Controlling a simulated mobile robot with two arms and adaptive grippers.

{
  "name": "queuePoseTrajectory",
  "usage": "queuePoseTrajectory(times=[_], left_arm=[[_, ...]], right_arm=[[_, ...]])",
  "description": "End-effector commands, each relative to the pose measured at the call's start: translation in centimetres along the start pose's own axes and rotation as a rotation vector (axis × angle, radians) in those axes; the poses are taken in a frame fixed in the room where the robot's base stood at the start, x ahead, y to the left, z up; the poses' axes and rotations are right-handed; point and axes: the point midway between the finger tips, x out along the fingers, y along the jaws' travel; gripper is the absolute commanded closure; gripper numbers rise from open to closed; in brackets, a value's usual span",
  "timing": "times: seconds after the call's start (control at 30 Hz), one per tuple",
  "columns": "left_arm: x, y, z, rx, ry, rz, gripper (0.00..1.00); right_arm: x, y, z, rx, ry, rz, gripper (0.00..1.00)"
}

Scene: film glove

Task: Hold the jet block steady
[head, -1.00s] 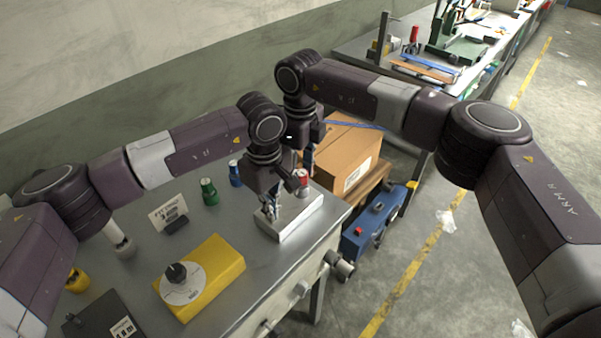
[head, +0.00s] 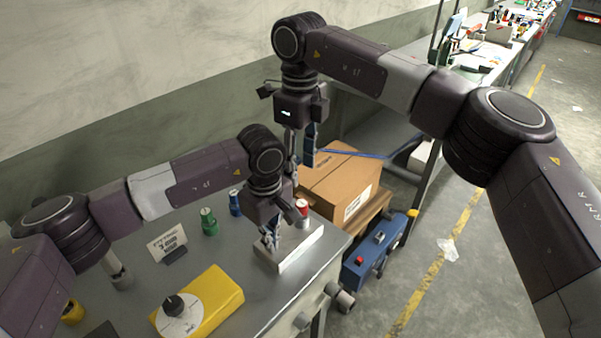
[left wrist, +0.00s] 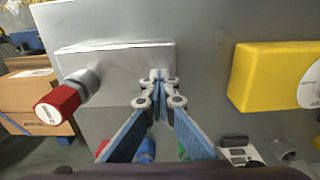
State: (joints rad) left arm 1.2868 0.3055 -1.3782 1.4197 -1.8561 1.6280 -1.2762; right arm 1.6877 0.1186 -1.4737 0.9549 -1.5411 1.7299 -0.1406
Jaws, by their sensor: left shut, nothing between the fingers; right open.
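A pale grey metal block (head: 299,252), which seems to be the jet block, lies on the bench near its right edge. It fills the upper left of the left wrist view (left wrist: 105,60). A red-capped fitting (head: 303,208) is at its far side and shows large in the left wrist view (left wrist: 58,104). My left gripper (head: 270,240) is shut and empty, its fingertips (left wrist: 159,76) over the block's edge; I cannot tell whether they touch it. My right gripper (head: 302,158) is open, raised beyond the block, in front of the cardboard box in the picture.
A yellow box with a dial (head: 215,295) stands left of the block. A green bottle (head: 209,222), a blue bottle (head: 235,203) and a small sign (head: 168,243) stand behind. A cardboard box (head: 340,180) and a blue unit (head: 370,262) are beyond the bench's right edge.

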Motion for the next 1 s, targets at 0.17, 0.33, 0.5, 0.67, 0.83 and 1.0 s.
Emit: queuePoseTrajectory(times=[0.17, 0.33, 0.5, 0.67, 0.83, 1.0], left_arm=[[0.7, -0.4, 0.2, 0.002, -0.005, -0.014, 1.0], [0.7, -0.4, 0.2, 0.002, -0.005, -0.014, 1.0], [0.3, -0.4, 0.2, 0.002, -0.004, -0.013, 1.0], [-0.9, -0.3, 0.1, 0.002, -0.003, -0.01, 1.0], [-2.5, -0.1, 0.1, 0.002, -0.001, -0.005, 1.0], [-4.0, -0.1, 0.0, 0.001, -0.001, -0.004, 1.0]], right_arm=[[0.1, 0.0, 0.0, 0.0, 0.0, 0.0, 0.57], [0.1, 0.0, 0.0, 0.0, 0.0, 0.0, 0.57], [0.1, 0.0, 0.0, 0.0, 0.0, 0.0, 0.57], [0.1, 0.0, 0.0, 0.0, 0.0, 0.0, 0.57], [0.1, 0.0, 0.0, 0.0, 0.0, 0.0, 0.57], [0.0, 0.0, 0.0, 0.0, 0.0, 0.0, 0.57]])
